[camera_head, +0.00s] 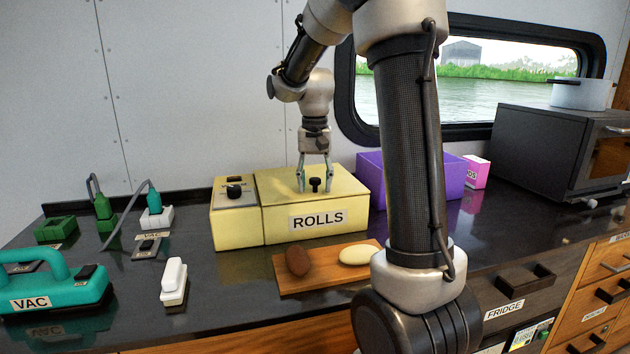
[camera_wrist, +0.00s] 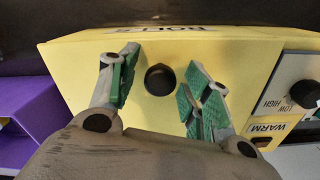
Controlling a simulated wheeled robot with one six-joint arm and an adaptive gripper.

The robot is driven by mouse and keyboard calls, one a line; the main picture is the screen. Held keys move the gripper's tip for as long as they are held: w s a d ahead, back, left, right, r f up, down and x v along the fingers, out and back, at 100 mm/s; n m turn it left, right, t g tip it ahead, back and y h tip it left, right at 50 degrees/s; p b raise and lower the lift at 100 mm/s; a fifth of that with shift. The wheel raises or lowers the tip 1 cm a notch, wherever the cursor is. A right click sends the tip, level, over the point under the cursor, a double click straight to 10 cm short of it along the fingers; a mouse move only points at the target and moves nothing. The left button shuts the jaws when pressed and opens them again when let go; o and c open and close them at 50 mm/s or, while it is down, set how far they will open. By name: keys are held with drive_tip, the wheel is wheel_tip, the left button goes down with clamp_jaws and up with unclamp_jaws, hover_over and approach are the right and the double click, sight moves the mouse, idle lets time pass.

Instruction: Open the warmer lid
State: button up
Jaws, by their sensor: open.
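The warmer (camera_head: 285,230) is a pale yellow box with a "ROLLS" label on its front. Its flat lid (camera_head: 345,190) is down, with a black knob (camera_head: 314,184) standing up from it. My gripper (camera_head: 316,188) points down over the lid with its fingers apart on either side of the knob. The wrist view shows the knob (camera_wrist: 160,79) between the two green-padded fingers, with a gap on each side. The warmer's control panel (camera_head: 236,191) with a black dial is on its left side; in the wrist view the dial (camera_wrist: 305,94) shows LOW, HIGH and WARM markings.
A wooden board (camera_head: 318,275) with a brown roll and a pale roll lies in front of the warmer. A purple bin (camera_head: 450,176) stands to its right, partly behind my arm. A teal VAC unit (camera_head: 55,289) and a white switch-like item (camera_head: 173,281) are at left.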

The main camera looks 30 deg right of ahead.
clamp_jaws()
drive_tip(key=shift+w+r, duration=0.1)
drive_tip(key=shift+r, duration=0.3)
idle(0.4)
